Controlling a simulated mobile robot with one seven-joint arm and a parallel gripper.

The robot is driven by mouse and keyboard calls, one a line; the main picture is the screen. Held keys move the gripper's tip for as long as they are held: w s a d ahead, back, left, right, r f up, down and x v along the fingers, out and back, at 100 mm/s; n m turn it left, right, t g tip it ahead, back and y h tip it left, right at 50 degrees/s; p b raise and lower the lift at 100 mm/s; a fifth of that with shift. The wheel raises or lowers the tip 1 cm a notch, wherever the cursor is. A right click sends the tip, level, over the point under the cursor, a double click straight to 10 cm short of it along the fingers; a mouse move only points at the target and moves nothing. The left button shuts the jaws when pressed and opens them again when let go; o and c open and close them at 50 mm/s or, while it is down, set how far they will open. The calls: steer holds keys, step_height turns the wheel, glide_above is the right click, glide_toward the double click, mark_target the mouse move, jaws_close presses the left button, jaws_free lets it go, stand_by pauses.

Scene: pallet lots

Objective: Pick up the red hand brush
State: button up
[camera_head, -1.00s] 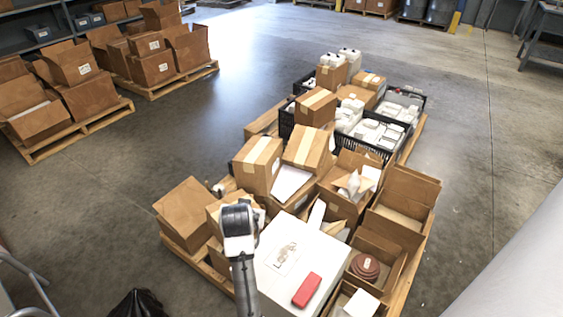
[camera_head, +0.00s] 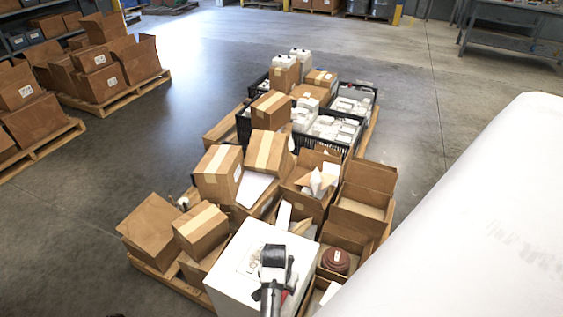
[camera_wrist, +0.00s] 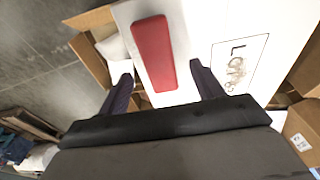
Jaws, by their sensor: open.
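The red hand brush (camera_wrist: 153,54) lies on top of a large white box (camera_wrist: 204,22) with handwriting on its top. In the wrist view the brush lies lengthwise between the two dark fingers of my gripper (camera_wrist: 161,70), and its far end reaches past them. My gripper is open and empty, with gaps on both sides of the brush. In the head view my arm's end is over the white box (camera_head: 238,281) and hides most of the brush. I cannot tell the exact height of the fingers above it.
Open cartons crowd the white box, one holding a reddish-brown round item (camera_head: 336,260). Taped cartons (camera_head: 201,230) stand at its left. Black crates (camera_head: 335,140) with white containers are farther back. Other loaded pallets stand at the left. The floor between pallets is clear.

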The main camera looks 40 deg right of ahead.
steer(key=f, duration=0.3)
steer(key=d+f+p, duration=0.1)
steer(key=f, duration=0.1)
steer(key=c, duration=1.1)
steer(key=shift+w, duration=0.1)
step_height(320, 180, up, 20)
steer(key=p, duration=0.2)
steer(key=shift+p, duration=0.4)
